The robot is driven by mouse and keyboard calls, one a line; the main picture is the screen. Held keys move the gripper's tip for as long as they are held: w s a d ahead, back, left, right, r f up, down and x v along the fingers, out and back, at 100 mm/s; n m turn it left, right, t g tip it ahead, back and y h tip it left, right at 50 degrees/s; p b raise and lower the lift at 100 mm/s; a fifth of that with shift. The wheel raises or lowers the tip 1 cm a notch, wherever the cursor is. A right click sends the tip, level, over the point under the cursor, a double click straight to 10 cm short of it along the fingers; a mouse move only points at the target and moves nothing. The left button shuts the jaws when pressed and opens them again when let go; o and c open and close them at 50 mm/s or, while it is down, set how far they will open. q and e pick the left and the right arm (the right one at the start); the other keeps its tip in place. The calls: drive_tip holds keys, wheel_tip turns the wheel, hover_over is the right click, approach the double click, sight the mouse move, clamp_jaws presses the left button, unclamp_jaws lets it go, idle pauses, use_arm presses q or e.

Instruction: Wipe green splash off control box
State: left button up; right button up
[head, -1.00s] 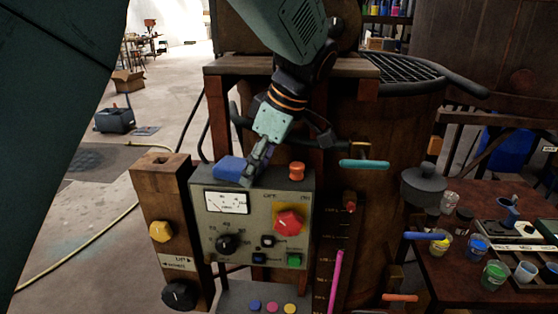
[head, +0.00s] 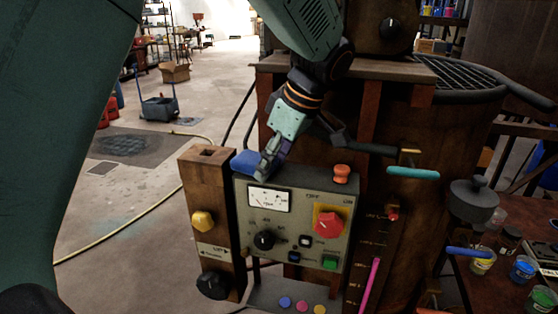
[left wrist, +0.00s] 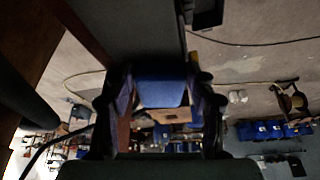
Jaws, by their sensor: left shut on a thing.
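The control box (head: 297,222) is grey, with a white dial meter, a red knob, a black knob and a green button on its front. I cannot make out a green splash on the parts that show. My left gripper (head: 264,168) is shut on a blue wiping pad (head: 246,162) at the left end of the box's top. I cannot tell whether the pad touches the top. In the left wrist view the blue pad (left wrist: 160,86) sits between the two dark fingers. The fingers and pad hide part of the box's top left. My right gripper is not in view.
A wooden post (head: 207,225) with yellow and black knobs stands left of the box. An orange mushroom button (head: 341,173) rises from the box's top right. A teal-handled lever (head: 412,173) sticks out at the right. Paint jars (head: 521,268) stand on a table farther right.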

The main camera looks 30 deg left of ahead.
use_arm(q)
drive_tip(key=shift+s, duration=0.1)
drive_tip(key=r+p, duration=0.3)
drive_tip(key=shift+w, duration=0.2)
wheel_tip(320, 180, up, 3)
drive_tip(key=p, duration=0.2)
drive_tip(key=shift+r+p, duration=0.1)
drive_tip(key=shift+p, duration=0.3)
drive_tip(key=shift+r+p, duration=0.45)
drive_tip(key=shift+r, duration=0.95)
